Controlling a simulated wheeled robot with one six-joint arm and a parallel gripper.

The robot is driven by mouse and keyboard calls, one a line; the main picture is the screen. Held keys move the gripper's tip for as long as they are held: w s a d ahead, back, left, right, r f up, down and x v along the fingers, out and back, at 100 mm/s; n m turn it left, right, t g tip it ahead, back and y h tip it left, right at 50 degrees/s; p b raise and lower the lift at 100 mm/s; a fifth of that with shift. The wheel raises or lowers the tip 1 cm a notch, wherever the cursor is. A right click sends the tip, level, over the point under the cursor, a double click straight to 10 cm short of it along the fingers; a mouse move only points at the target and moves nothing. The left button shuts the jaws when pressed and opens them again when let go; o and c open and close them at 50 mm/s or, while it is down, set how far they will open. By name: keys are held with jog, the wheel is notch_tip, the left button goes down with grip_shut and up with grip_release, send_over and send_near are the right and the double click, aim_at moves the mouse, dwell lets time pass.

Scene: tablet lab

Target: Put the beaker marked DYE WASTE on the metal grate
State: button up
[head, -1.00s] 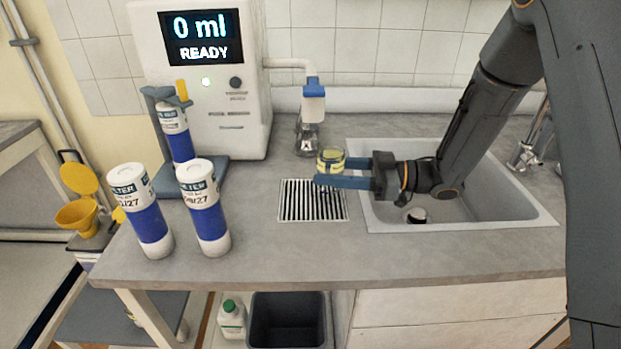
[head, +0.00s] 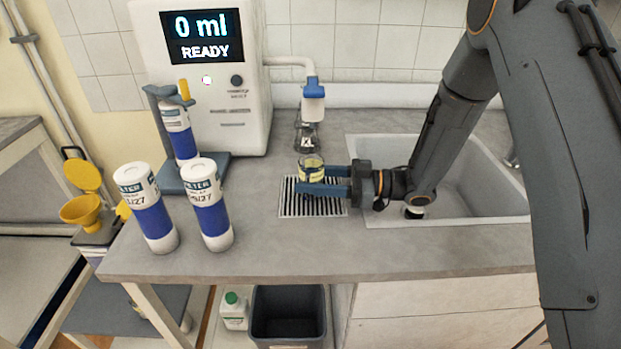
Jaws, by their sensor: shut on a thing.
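A small beaker with yellow contents or a yellow label (head: 311,167) is between the fingertips of my gripper (head: 318,179). My gripper is shut on it and reaches in from the right. The beaker looks upright, over the back part of the metal grate (head: 313,210). I cannot tell whether its base touches the grate or hangs above it. The near finger hides the beaker's lower part. Its marking is too small to read.
The sink (head: 470,195) lies right of the grate. A flask (head: 309,136) stands behind, under the dispenser nozzle (head: 313,98). Two filter cartridges (head: 146,207) stand at the left. The white machine (head: 208,80) reads 0 ml READY. The counter front is clear.

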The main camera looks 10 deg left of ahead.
jog(key=shift+f, duration=0.15)
jog(key=o, duration=1.2)
jog(key=d+b, duration=0.1)
jog(key=d, duration=0.3)
jog(key=w+d+b, duration=0.1)
jog(key=d, duration=0.3)
jog(key=d+b, duration=0.1)
jog(key=d, duration=0.3)
jog(key=shift+w, duration=0.15)
jog(key=shift+r, duration=0.2)
